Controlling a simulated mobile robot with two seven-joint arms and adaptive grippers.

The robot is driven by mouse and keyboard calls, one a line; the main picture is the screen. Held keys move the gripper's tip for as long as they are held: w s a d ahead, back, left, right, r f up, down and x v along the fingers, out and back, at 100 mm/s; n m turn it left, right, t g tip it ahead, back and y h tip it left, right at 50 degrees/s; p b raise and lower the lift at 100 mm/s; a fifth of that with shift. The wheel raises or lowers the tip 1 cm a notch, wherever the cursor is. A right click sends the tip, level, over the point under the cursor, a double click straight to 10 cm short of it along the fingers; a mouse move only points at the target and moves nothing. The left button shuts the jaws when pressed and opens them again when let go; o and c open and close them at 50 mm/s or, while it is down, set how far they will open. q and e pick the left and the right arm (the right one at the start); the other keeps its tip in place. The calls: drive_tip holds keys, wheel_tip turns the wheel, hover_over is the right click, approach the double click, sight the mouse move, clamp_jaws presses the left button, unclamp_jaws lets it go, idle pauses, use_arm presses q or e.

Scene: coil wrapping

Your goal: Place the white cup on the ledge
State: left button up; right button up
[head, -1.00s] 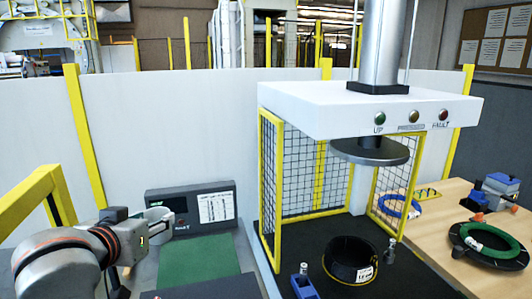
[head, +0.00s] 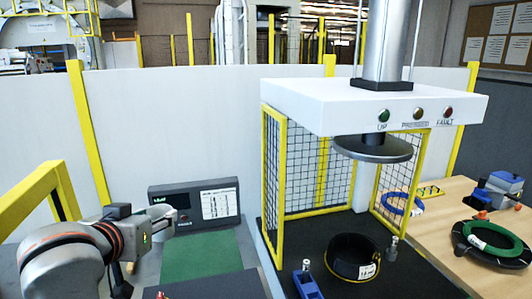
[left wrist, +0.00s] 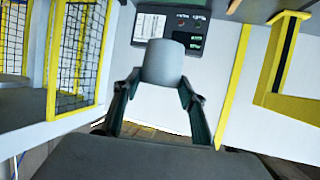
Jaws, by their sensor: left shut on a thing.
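The white cup (left wrist: 163,62) shows in the left wrist view between the two dark fingers of my left gripper (left wrist: 159,84). The gripper is shut on the cup. I cannot tell for sure which surface is the ledge. My right gripper is not in view.
A grey control box (head: 193,203) stands behind a green mat (head: 203,252). A press (head: 368,105) with yellow mesh guards stands to the right, a black ring (head: 352,257) under it. A wooden table (head: 440,222) holds a green coil (head: 495,240). A yellow rail (head: 38,199) is at left.

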use_arm(q)
drive_tip(key=shift+d, duration=0.1)
drive_tip(key=w+d+m+g+h+b, duration=0.25)
drive_tip(key=w+d+m+h, duration=0.4)
drive_tip(key=w+d, duration=0.5)
drive_tip(key=w+a+f+b, duration=0.3)
drive_tip(key=w+a+f, duration=0.2)
drive_tip(key=w+a, duration=0.5)
drive_tip(key=shift+n+t, duration=0.35)
drive_tip(key=shift+t, duration=0.1)
drive_tip(key=shift+s+a+f+b, duration=0.2)
drive_tip(key=shift+f+b, duration=0.15)
drive_tip(key=shift+f, duration=2.9)
drive_tip(key=shift+s+a+f+b, duration=0.25)
drive_tip(key=shift+f+b, duration=0.15)
drive_tip(key=shift+f, duration=2.85)
drive_tip(key=shift+s+a+f+b, duration=0.2)
drive_tip(key=shift+f+b, duration=0.15)
drive_tip(key=shift+f, duration=2.9)
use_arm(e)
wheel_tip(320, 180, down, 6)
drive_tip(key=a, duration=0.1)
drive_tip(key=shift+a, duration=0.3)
use_arm(q)
drive_tip(key=shift+f, duration=0.15)
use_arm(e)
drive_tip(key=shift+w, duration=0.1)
